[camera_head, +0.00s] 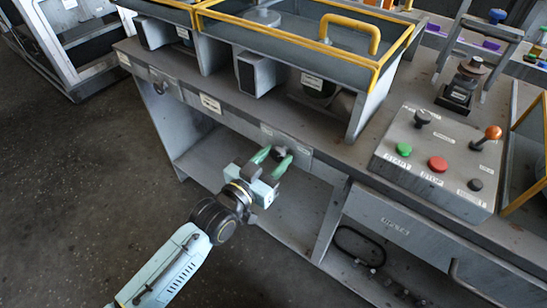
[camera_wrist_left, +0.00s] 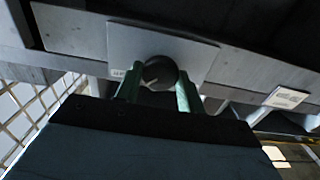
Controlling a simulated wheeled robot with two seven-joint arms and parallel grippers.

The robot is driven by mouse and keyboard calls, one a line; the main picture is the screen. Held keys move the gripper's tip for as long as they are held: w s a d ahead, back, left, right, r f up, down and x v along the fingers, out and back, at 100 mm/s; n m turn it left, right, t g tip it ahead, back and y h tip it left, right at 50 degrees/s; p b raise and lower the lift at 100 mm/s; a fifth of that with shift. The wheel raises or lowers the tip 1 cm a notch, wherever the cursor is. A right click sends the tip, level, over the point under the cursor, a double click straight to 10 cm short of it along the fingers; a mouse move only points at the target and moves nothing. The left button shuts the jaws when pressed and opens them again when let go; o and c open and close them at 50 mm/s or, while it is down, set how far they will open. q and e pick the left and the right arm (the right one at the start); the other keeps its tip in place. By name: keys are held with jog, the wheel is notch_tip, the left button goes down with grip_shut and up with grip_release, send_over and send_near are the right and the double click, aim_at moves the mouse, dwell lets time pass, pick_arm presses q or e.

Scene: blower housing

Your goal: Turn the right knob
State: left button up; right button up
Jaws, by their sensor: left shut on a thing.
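The dark round knob (camera_wrist_left: 160,72) sits on a pale plate (camera_wrist_left: 190,52) on the bench's front edge in the left wrist view. A light pointer mark shows on its face, towards the lower left. My left gripper (camera_head: 270,157) is at the front edge of the bench in the head view, its green fingers reaching to the plate. In the left wrist view its fingers (camera_wrist_left: 158,88) are shut on the knob, one on each side. In the head view the fingers mostly hide the knob. My right gripper is not in view.
A control box (camera_head: 440,155) with green and red buttons and an orange-topped lever stands on the bench to the right. A yellow-railed housing (camera_head: 375,65) stands behind. Below the bench are an open shelf (camera_head: 290,210) and a drawer front (camera_head: 400,228). The floor at left is clear.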

pick_arm(q)
jog(key=n+p, duration=0.2)
jog(key=n, duration=0.1)
jog(key=shift+n, duration=0.4)
jog(key=shift+n+p, duration=0.55)
jog(key=shift+n, duration=0.25)
jog(key=shift+n+p, duration=0.3)
jog(key=shift+n, duration=1.2)
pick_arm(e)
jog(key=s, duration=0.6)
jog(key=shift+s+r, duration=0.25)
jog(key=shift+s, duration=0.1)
pick_arm(q)
jog(key=shift+f, duration=0.1)
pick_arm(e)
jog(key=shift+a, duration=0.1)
pick_arm(q)
jog(key=o, duration=1)
jog(key=shift+a, duration=0.1)
jog(key=shift+c, duration=0.2)
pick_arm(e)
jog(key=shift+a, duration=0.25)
